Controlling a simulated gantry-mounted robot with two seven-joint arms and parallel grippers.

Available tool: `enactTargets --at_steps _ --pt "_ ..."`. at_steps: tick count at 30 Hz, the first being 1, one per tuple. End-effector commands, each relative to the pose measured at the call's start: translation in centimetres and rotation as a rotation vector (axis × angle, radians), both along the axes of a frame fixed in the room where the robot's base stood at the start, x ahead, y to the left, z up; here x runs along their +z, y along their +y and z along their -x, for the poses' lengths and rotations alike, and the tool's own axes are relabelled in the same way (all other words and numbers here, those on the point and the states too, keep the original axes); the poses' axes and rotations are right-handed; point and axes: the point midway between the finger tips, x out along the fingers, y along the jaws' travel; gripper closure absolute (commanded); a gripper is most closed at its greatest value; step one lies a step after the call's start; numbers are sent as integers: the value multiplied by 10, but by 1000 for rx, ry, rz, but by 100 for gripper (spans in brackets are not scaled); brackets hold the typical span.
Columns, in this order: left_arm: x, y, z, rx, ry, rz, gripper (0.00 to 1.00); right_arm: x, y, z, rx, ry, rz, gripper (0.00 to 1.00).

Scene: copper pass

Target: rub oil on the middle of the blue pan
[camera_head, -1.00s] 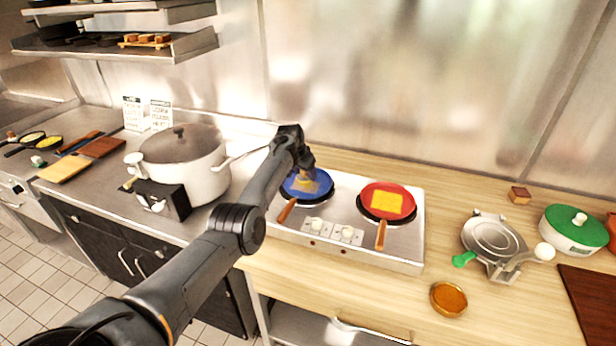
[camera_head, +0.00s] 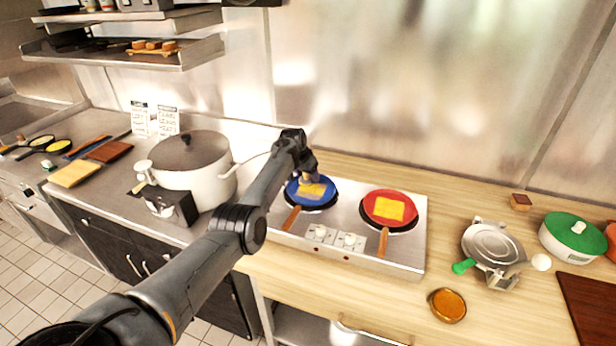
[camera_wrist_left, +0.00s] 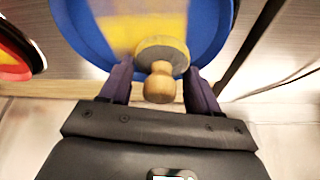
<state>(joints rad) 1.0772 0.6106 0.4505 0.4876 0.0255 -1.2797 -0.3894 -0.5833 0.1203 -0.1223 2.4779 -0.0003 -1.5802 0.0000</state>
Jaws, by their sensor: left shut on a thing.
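The blue pan (camera_head: 325,184) sits on the left burner of the white stove, its wooden handle pointing toward the front. A yellow patch (camera_head: 312,191) covers part of its middle. My left gripper (camera_wrist_left: 160,88) is shut on a round wooden-knobbed oil rubber (camera_wrist_left: 162,62), which is over the blue pan (camera_wrist_left: 212,25) beside the yellow patch. Whether its underside touches the pan is hard to tell. In the head view the left gripper (camera_head: 309,174) is above the blue pan and hides part of the rubber. My right gripper is not in view.
A red pan (camera_head: 380,219) with a yellow square in it is on the right burner of the stove (camera_head: 345,262). A large lidded pot (camera_head: 205,185) stands close to the left. An amber dish (camera_head: 447,305) and a round press (camera_head: 493,243) are on the wooden counter at right.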

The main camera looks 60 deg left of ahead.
Motion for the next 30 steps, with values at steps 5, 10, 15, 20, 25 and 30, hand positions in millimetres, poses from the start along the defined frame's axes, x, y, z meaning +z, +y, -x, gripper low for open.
enactTargets --at_steps 5,10,15,20,25,30 --pt "20 -2 -1 -3 1 2 73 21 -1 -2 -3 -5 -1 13" --pt "35 -3 -2 -4 2 1 73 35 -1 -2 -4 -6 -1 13" --pt "51 -3 -4 -5 1 2 73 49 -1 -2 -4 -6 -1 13" --pt "60 -4 -4 -7 2 1 73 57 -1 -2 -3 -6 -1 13" --pt "61 -4 -5 -7 2 1 73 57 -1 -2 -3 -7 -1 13" --pt "60 -4 -5 -7 2 1 73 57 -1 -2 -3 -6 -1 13"
